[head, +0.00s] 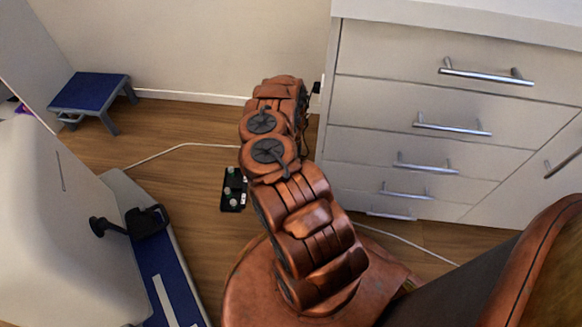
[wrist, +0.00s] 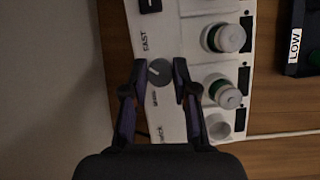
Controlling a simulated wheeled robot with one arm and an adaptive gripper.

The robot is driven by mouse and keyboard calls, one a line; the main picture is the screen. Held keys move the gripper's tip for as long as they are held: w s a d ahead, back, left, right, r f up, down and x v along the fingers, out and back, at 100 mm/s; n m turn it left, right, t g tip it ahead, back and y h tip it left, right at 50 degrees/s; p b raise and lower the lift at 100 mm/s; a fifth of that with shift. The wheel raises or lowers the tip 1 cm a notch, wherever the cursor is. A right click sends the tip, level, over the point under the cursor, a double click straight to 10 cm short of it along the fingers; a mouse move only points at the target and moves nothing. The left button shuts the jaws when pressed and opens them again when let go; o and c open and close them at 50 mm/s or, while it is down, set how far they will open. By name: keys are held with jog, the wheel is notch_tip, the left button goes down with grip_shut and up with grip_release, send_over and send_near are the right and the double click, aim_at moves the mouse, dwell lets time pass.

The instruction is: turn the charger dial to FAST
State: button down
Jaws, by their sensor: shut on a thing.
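In the wrist view, the charger (wrist: 205,12) is a white panel with a small round grey dial (wrist: 158,72) at its left. The label FAST (wrist: 145,41) is above the dial, and another label, partly hidden by a finger, is lower down. Small text just below the dial is too blurred to read. My gripper (wrist: 160,76) is shut on the dial, with one dark finger at each side. A pale mark shows on the dial, but I cannot tell exactly where it points. The head view does not clearly show the gripper or the charger, as my arm is in front.
Two round white-and-green fittings (wrist: 226,38) stick out right of the dial. A black box (wrist: 297,45) labelled LOW is further right. In the head view, white drawers (head: 430,95) stand right of my arm and a blue step stool (head: 90,92) stands left. A cable crosses the floor.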

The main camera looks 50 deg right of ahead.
jog(key=shift+m, duration=0.3)
jog(key=c, duration=0.9)
grip_release()
jog(key=v, duration=1.2)
jog(key=shift+s, duration=0.2)
